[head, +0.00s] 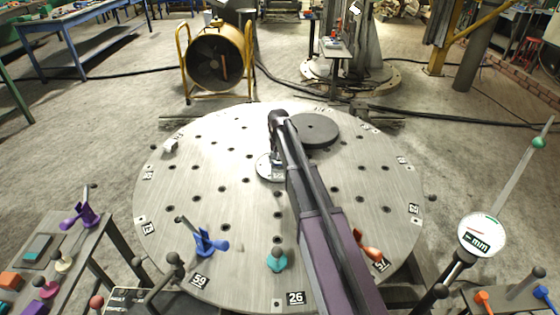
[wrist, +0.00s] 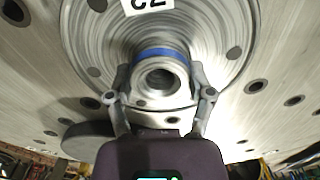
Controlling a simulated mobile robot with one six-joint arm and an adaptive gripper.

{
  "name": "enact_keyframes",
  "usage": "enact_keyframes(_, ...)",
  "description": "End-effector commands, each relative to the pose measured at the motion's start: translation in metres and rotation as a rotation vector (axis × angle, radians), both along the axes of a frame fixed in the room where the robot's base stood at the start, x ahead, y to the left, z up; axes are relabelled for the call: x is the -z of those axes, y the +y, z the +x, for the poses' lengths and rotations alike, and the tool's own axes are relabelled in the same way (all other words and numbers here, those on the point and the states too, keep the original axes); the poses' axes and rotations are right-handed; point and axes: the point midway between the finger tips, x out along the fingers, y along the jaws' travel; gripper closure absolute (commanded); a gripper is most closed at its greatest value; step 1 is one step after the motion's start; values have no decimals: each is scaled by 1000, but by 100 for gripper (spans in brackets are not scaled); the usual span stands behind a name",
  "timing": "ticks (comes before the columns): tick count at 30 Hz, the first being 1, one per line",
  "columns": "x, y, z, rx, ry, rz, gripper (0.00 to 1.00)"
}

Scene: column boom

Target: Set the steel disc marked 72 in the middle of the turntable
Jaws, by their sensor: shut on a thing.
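The turntable (head: 185,215) is a wide round metal plate with rows of dark holes and number tags around its rim. The pale steel disc (head: 264,168) is near its middle, partly hidden behind my arm. In the wrist view the disc (wrist: 85,30) shows a white tag that reads 72 upside down. A round hub with a blue band (wrist: 160,55) stands on the disc. My gripper (wrist: 160,78) has one finger on each side of this hub and is shut on it. I cannot tell whether the disc touches the turntable or hangs just above it.
A dark round disc (head: 317,131) lies on the turntable behind my arm. A small pale block (head: 171,146) and blue (head: 207,242), teal (head: 277,260) and orange (head: 368,253) clamp-like pieces stand near its rim. A dial gauge (head: 481,234) is at the right.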

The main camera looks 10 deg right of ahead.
Motion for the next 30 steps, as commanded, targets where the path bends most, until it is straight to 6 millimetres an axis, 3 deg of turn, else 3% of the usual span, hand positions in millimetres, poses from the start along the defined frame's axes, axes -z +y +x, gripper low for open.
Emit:
enact_keyframes(17,7,0,0,0,0,0,93)
enact_keyframes(18,6,0,0,0,0,0,23)
enact_keyframes(20,6,0,0,0,0,0,5)
enact_keyframes(21,6,0,0,0,0,0,0)
enact_keyframes(30,7,0,0,0,0,0,0)
